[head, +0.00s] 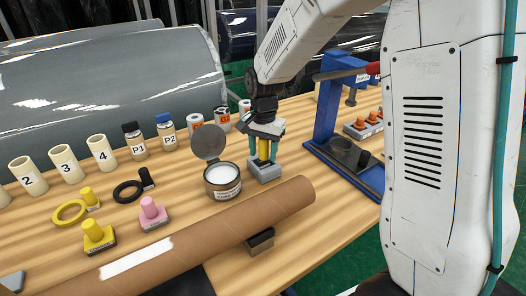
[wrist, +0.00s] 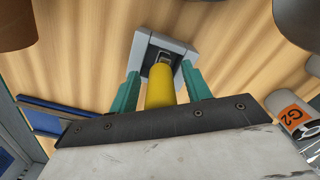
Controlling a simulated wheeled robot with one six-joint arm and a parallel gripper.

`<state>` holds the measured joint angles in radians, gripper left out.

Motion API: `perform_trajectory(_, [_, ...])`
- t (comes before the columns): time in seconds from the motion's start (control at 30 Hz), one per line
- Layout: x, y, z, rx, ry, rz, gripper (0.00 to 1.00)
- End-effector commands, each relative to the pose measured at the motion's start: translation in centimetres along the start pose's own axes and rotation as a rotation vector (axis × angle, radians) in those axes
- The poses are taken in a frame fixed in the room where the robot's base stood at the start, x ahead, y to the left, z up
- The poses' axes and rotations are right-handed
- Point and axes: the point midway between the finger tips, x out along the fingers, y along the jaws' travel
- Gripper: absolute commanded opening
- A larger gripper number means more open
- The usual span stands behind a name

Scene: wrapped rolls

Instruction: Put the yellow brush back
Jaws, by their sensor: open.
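The yellow brush (head: 263,150) stands upright at a small grey holder (head: 266,173) on the wooden table. In the wrist view its yellow handle (wrist: 160,88) runs towards the holder's dark slot; the holder (wrist: 141,50) surrounds its far end. The bristles are hidden. My gripper (head: 265,153) is over the holder, with its teal fingers on either side of the handle. In the wrist view my gripper (wrist: 161,90) is open, with a narrow gap between the handle and each finger.
An open tin (head: 223,182) with a raised lid stands just left of the holder. A long brown roll (head: 200,236) lies in front. A blue stand (head: 329,115) is to the right. Stamps, rings and numbered cups (head: 66,163) fill the left side.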

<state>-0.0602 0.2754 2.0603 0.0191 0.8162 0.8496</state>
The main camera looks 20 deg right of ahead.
Motion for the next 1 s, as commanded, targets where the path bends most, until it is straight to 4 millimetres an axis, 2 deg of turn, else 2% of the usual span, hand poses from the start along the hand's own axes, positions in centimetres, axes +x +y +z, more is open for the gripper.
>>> perform_trajectory(0.4, [-8.3, -0.1, -0.1, 0.0, 0.004, -0.004, 0.48])
perform_trajectory(0.5, [-9.9, 0.0, 0.0, 0.0, 0.003, -0.003, 0.48])
perform_trajectory(0.63, [-11.2, 0.0, 0.0, 0.0, 0.002, -0.002, 0.48])
perform_trajectory(0.87, [-12.0, 0.2, 0.2, -0.006, 0.001, -0.001, 0.48])
perform_trajectory(1.0, [-13.6, 2.4, 1.7, -0.068, 0.013, -0.011, 0.48])
